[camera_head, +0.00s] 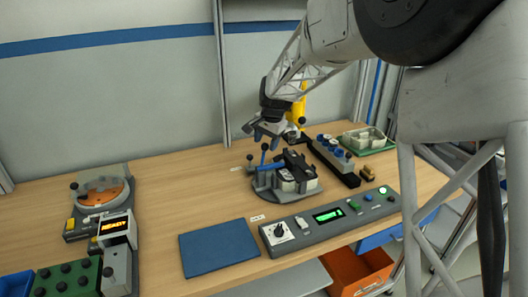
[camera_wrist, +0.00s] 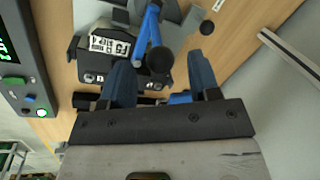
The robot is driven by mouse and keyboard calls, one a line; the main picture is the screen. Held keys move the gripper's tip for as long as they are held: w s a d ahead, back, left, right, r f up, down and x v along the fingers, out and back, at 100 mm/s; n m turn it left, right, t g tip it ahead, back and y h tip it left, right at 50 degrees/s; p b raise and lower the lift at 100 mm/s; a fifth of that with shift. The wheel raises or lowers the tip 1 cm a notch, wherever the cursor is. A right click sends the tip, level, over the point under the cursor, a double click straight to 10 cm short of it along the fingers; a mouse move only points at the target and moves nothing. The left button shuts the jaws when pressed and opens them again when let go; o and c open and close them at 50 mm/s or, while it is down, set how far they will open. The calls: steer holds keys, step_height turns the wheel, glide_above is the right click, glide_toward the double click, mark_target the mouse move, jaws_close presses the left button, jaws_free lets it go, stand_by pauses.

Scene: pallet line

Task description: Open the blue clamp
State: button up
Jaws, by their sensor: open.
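The blue clamp (camera_head: 264,155) stands on a round grey fixture (camera_head: 268,192) in the middle of the bench. In the wrist view the clamp (camera_wrist: 151,24) shows as blue lever arms with a black ball knob at the end. My gripper (camera_head: 264,130) is above the clamp, pointing down. In the wrist view my gripper (camera_wrist: 159,62) is open, with one blue finger on each side of the knob. I cannot tell whether the fingers touch it. Part of the fixture is hidden behind my gripper.
A control panel (camera_head: 300,240) and a blue mat (camera_head: 218,247) lie in front of the fixture. A black rack with blue-topped parts (camera_head: 347,178) and a green tray (camera_head: 379,149) stand to its right. A station with an orange disc (camera_head: 112,191) is at left. Bare bench lies between.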

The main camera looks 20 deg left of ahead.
mark_target(264, 151)
steer(key=shift+x, duration=2.35)
jaws_close()
